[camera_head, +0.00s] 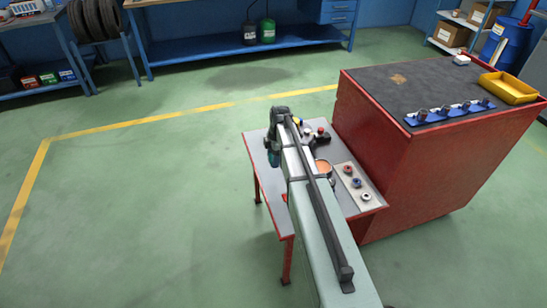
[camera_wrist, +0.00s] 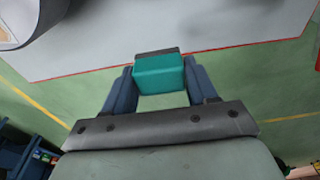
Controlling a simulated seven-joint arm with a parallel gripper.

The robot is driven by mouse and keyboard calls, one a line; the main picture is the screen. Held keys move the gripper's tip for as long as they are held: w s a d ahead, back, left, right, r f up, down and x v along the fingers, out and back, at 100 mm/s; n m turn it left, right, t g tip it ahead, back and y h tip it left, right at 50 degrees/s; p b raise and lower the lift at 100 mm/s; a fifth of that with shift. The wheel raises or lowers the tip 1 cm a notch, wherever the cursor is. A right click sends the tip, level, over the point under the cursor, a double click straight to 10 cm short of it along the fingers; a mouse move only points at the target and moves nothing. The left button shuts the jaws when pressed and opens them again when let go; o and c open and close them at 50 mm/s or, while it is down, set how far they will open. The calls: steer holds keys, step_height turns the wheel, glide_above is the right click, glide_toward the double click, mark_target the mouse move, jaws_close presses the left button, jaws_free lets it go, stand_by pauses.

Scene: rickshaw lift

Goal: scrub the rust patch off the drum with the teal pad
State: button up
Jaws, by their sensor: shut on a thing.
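The teal pad (camera_wrist: 160,75), a block with a dark strip along its far edge, is between the two blue fingers of my gripper (camera_wrist: 160,82) in the wrist view. The gripper is shut on it, over or near the front edge of the grey table. In the head view my gripper (camera_head: 273,152) is at the table's left side, partly hidden by my arm. A round, pale-rimmed thing with an orange-brown face (camera_head: 323,168) stands behind my arm; it may be the drum with its rust patch. A curved grey thing (camera_wrist: 35,22) shows at the wrist view's top left; I cannot tell if it is the same thing.
The small grey table (camera_head: 257,150) has a tray with several small round parts (camera_head: 358,184) on its right. A red cabinet (camera_head: 375,150) stands against it, with a blue rack (camera_head: 450,113) and yellow bin (camera_head: 508,88) on top. Open floor lies to the left.

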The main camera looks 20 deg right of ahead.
steer(key=shift+d, duration=0.3)
steer(key=w+d+r, duration=0.2)
steer(key=w+d, duration=0.1)
steer(key=w, duration=0.4)
steer(key=w+d+r, duration=0.3)
steer(key=w, duration=0.5)
steer(key=w+d+r, duration=0.2)
steer(key=w+d, duration=0.1)
steer(key=w, duration=0.4)
steer(key=shift+a+f, duration=0.2)
steer(key=shift+f, duration=3.1)
steer(key=shift+s+a+f, duration=0.2)
steer(key=shift+s+f, duration=0.55)
steer(key=shift+s, duration=0.15)
steer(key=shift+c, duration=0.4)
steer(key=shift+s+a, duration=0.2)
steer(key=shift+s, duration=0.7)
steer(key=shift+s+a, duration=0.2)
steer(key=shift+s, duration=0.65)
steer(key=shift+s+a, duration=0.2)
steer(key=shift+s, duration=0.7)
steer(key=shift+w+d, duration=0.3)
steer(key=shift+w, duration=0.9)
steer(key=shift+w+d, duration=0.25)
steer(key=shift+w, duration=0.95)
steer(key=shift+w+d, duration=0.3)
steer(key=shift+w, duration=0.9)
step_height(320, 180, up, 8)
steer(key=shift+r, duration=0.15)
steer(key=shift+s, duration=0.1)
